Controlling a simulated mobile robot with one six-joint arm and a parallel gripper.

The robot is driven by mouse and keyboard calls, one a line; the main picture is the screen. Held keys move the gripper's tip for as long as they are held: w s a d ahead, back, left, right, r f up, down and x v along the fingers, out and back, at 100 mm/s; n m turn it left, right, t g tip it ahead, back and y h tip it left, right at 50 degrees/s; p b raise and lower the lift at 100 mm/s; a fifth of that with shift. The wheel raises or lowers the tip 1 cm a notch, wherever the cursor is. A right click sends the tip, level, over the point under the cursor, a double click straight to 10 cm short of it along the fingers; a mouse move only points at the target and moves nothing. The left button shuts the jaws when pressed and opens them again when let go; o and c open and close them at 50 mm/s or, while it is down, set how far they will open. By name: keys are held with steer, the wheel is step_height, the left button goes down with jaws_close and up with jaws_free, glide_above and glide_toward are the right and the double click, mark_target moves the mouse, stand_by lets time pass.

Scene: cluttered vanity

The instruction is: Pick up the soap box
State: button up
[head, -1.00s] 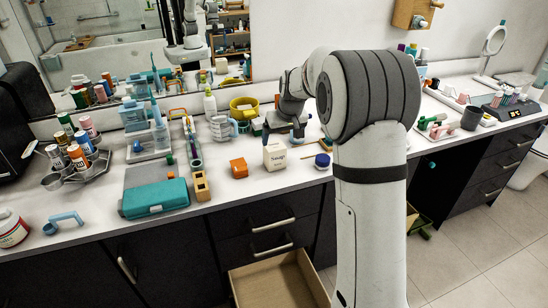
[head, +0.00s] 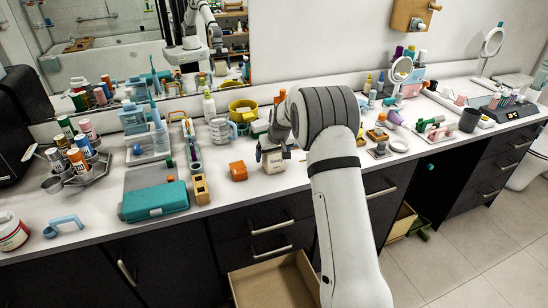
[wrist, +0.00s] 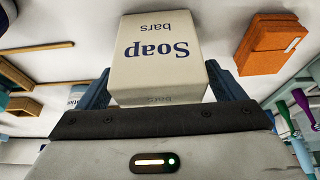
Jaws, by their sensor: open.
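The soap box (head: 273,163) is a cream carton standing on the white counter, partly covered by my gripper in the head view. In the wrist view the soap box (wrist: 160,60) shows the dark blue words "Soap bars". My gripper (wrist: 158,85) is open, with one blue finger on each side of the box. The fingers reach only the near part of the box. I cannot tell whether either finger touches it. In the head view my gripper (head: 271,150) is at the top of the box.
An orange box (head: 238,171) stands just left of the soap box. A wooden block (head: 201,188) and a teal case (head: 155,201) are further left. An open drawer (head: 275,283) is below the counter.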

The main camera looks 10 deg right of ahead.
steer(key=shift+f, duration=0.1)
steer(key=c, duration=1.2)
